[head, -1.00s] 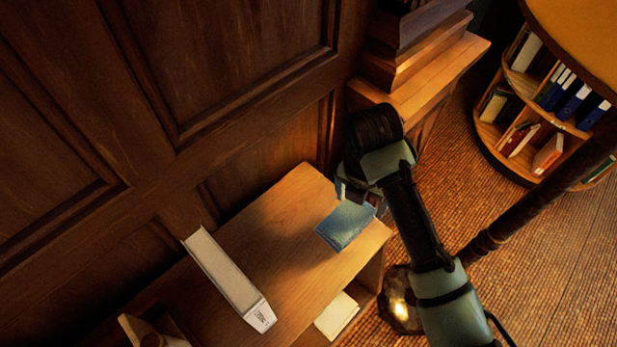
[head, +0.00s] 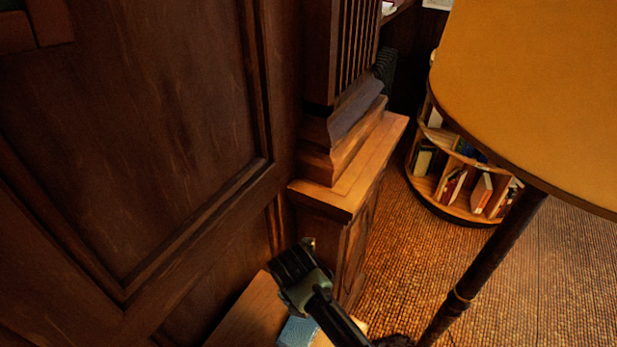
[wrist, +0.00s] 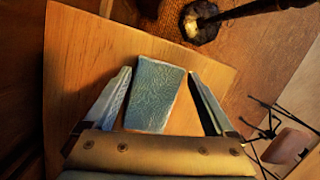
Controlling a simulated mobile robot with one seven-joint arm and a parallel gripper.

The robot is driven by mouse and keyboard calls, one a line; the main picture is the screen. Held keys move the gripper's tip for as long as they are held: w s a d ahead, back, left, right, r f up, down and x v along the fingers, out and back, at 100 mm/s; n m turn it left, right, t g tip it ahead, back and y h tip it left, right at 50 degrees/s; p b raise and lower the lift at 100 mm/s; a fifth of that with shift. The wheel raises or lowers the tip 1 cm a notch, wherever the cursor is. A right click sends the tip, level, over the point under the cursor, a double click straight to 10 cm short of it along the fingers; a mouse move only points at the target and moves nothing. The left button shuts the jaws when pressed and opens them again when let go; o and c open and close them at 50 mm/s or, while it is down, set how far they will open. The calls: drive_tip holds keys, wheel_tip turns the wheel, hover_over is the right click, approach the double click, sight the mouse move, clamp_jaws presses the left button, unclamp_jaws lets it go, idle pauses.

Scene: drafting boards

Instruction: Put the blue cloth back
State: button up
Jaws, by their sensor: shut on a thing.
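The blue cloth (wrist: 155,95) is a folded, patterned rectangle over the light wooden shelf top (wrist: 75,60). In the wrist view it lies between the two fingers of my gripper (wrist: 159,74), which is shut on it. Narrow gaps seem to show beside the fingers, and I cannot tell whether the cloth touches the wood. In the head view only part of the cloth (head: 297,332) shows at the bottom edge, below my wrist. My fingertips are hidden there.
Dark wood panelling (head: 130,130) stands at the left, with a stepped wooden plinth (head: 350,180) beside it. A floor lamp with an orange shade (head: 540,100) and dark pole (head: 485,270) stands at the right. A round bookcase (head: 455,190) is behind. Woven floor (head: 400,250) lies between.

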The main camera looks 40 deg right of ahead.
sight(303, 320)
drive_tip(key=shift+f, duration=0.45)
drive_tip(key=o, duration=1.6)
drive_tip(key=b+v, duration=0.1)
drive_tip(key=v, duration=1.1)
drive_tip(key=shift+d, duration=0.1)
